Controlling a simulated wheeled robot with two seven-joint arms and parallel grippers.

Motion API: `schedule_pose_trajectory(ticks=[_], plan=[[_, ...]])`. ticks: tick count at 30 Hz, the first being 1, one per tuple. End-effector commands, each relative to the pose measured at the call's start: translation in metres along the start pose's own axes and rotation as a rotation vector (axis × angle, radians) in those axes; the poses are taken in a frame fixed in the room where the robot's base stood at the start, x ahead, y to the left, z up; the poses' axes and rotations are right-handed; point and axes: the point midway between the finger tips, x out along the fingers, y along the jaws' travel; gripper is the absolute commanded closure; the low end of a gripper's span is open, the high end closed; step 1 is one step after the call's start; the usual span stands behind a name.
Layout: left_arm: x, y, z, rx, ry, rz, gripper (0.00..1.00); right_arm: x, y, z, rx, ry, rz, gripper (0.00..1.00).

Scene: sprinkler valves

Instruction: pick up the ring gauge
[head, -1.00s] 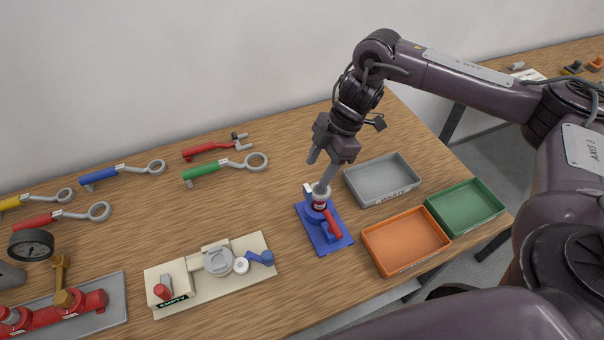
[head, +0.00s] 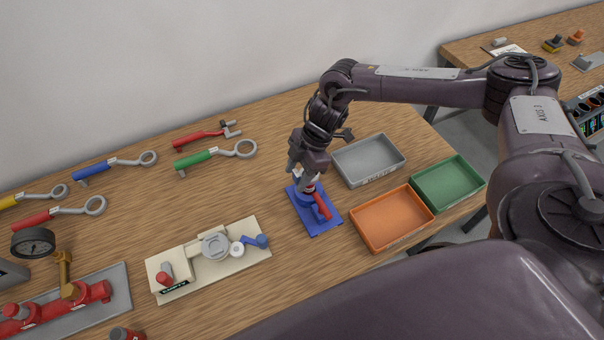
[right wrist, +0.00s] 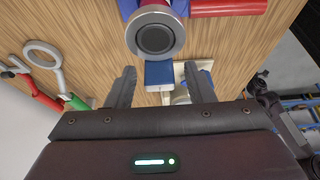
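Several ring-ended tools lie on the table: a green-handled one (head: 215,155), a blue-handled one (head: 118,165), a red-handled one (head: 60,214) and a yellow-handled one (head: 35,197). I cannot tell which of these, if any, is the ring gauge. My right gripper (head: 303,184) is at the blue stand (head: 318,222), which carries a red-handled part (head: 322,206). In the right wrist view my right gripper (right wrist: 159,88) is open, its fingers apart on either side of a blue block (right wrist: 158,74). A round metal part with a dark centre (right wrist: 155,40) lies just beyond the fingertips. My left gripper is out of view.
A grey tray (head: 368,178), an orange tray (head: 393,240) and a green tray (head: 448,200) stand right of the stand. A cream fixture (head: 205,280) and a red valve assembly on a grey plate (head: 118,290) lie to the left. A red tool (head: 205,137) lies at the back.

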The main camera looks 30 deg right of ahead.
Motion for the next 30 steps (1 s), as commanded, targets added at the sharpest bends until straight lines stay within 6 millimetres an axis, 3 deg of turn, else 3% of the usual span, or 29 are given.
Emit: schedule_pose_trajectory(ticks=[1,11,23,30], plan=[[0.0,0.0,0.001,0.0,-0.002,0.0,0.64,0.0,0.0,0.0,0.0,0.0,0.0,0.59],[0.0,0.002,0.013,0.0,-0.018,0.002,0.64,-0.001,0.0,0.0,0.0,0.001,0.001,1.0],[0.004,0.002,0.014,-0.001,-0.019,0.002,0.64,-0.011,0.002,-0.005,0.0,0.003,0.003,1.0],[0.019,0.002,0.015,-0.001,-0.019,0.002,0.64,-0.05,0.002,-0.021,-0.004,0.003,0.007,1.0]])
